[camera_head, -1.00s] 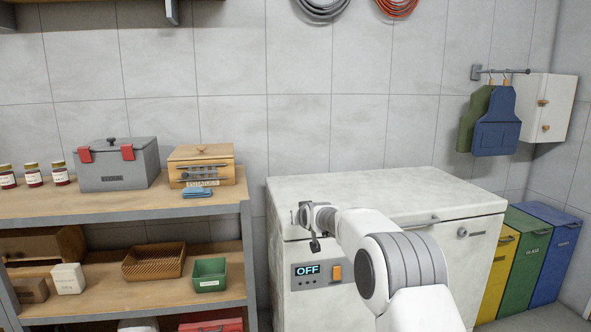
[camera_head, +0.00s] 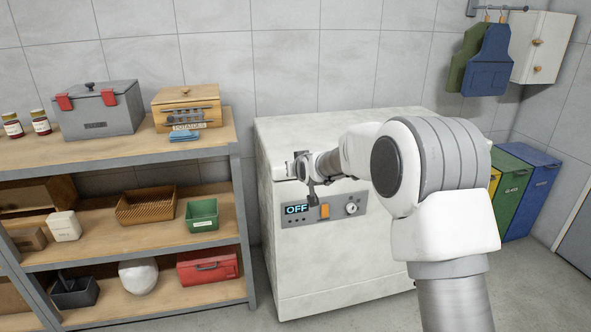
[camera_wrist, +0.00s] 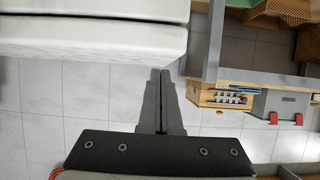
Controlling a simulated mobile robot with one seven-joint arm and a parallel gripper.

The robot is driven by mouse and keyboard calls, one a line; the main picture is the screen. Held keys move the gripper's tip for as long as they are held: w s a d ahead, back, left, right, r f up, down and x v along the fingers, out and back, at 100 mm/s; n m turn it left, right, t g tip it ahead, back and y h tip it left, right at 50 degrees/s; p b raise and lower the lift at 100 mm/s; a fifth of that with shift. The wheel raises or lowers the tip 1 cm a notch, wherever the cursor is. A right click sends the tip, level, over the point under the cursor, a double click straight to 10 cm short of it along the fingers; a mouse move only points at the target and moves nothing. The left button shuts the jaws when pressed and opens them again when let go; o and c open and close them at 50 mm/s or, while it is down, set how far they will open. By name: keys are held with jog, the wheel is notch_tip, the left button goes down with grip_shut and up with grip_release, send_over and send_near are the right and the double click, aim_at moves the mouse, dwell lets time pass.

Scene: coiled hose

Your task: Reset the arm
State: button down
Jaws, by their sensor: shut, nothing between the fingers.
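My gripper (camera_head: 307,168) is at the upper left front edge of the white chest freezer (camera_head: 330,270), in front of its lid side. In the wrist view its two dark fingers (camera_wrist: 160,72) are together with nothing between them. The freezer's panel shows a display reading OFF (camera_head: 297,209), an orange switch (camera_head: 325,211) and a dial (camera_head: 352,208). My white and grey arm reaches in from the lower right and hides the freezer's right part. In the wrist view the freezer (camera_wrist: 90,35) lies upper left of the fingertips, apart from them as far as I can tell.
A wooden shelf (camera_head: 130,255) stands left of the freezer, holding a grey toolbox (camera_head: 97,112), a wooden potatoes box (camera_head: 187,107), a green bin (camera_head: 202,215) and a red case (camera_head: 208,265). Blue and green bins (camera_head: 530,190) stand at right. Aprons (camera_head: 487,65) hang above. Floor is clear before the freezer.

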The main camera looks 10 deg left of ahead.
jog(key=s+d+r+m+g+h, duration=0.15)
jog(key=s+d+r, duration=0.35)
jog(key=s+d, duration=0.5)
jog(key=s+d+r+m+g+h, duration=0.15)
jog(key=s+d+r, duration=0.45)
jog(key=s, duration=0.6)
jog(key=s+d+f+g+h, duration=0.1)
jog(key=s+d+f, duration=0.15)
jog(key=s, duration=0.55)
jog(key=s+d+f+m+g, duration=0.1)
jog(key=s+d, duration=0.3)
jog(key=s, duration=0.5)
jog(key=s+d+f+g+h, duration=0.1)
jog(key=s+d, duration=0.2)
jog(key=s, duration=0.5)
notch_tip(320, 180, up, 20)
jog(key=p, duration=2.1)
jog(key=shift+s+r, duration=0.15)
jog(key=shift+s, duration=0.15)
jog(key=shift+d, duration=0.1)
